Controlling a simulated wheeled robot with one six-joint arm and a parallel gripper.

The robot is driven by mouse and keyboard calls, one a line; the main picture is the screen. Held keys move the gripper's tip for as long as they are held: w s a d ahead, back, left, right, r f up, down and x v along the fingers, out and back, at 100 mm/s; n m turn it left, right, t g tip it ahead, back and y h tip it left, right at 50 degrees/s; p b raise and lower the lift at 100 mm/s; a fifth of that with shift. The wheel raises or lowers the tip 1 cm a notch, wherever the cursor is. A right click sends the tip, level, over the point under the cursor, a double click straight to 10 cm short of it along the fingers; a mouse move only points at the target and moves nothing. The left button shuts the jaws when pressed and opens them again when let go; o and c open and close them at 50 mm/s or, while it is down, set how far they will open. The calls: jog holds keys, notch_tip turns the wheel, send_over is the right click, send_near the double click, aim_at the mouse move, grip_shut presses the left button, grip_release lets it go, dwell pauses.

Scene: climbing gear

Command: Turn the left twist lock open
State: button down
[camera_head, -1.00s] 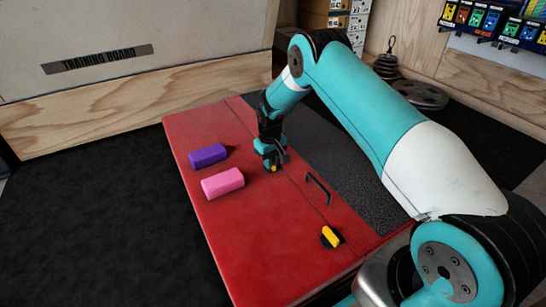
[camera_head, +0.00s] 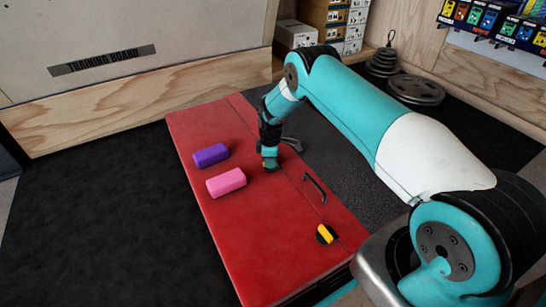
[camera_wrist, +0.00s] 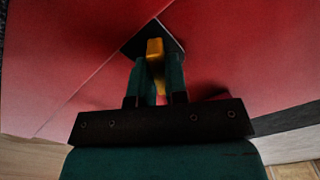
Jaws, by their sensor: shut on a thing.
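The left twist lock has a yellow knob (camera_wrist: 155,48) on a black plate (camera_wrist: 172,42), set on the seam of the red lid (camera_head: 275,235). My gripper (camera_wrist: 158,66) is shut on the yellow knob, with one green finger on each side. The knob lies in line with the fingers and at a slant to the seam and plate edges in the wrist view. In the head view my gripper (camera_head: 269,165) points down on the lid and hides most of this lock. The right twist lock (camera_head: 327,234) sits nearer me, with a yellow knob on a black base.
A black handle (camera_head: 315,187) stands between the two locks. A purple block (camera_head: 211,155) and a pink block (camera_head: 226,182) lie on the lid left of my gripper. Weight plates (camera_head: 415,89) and boxes (camera_head: 325,20) are farther back.

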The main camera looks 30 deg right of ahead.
jog(key=n+p, duration=0.1)
jog(key=n, duration=0.4)
jog(key=shift+n, duration=0.4)
dwell(0.4)
jog(key=c, duration=1.1)
grip_release()
jog(key=shift+c, duration=0.2)
jog(key=shift+r, duration=0.1)
notch_tip(320, 180, up, 17)
jog(key=p, duration=0.8)
jog(key=shift+r+p, duration=0.15)
jog(key=shift+p, duration=0.25)
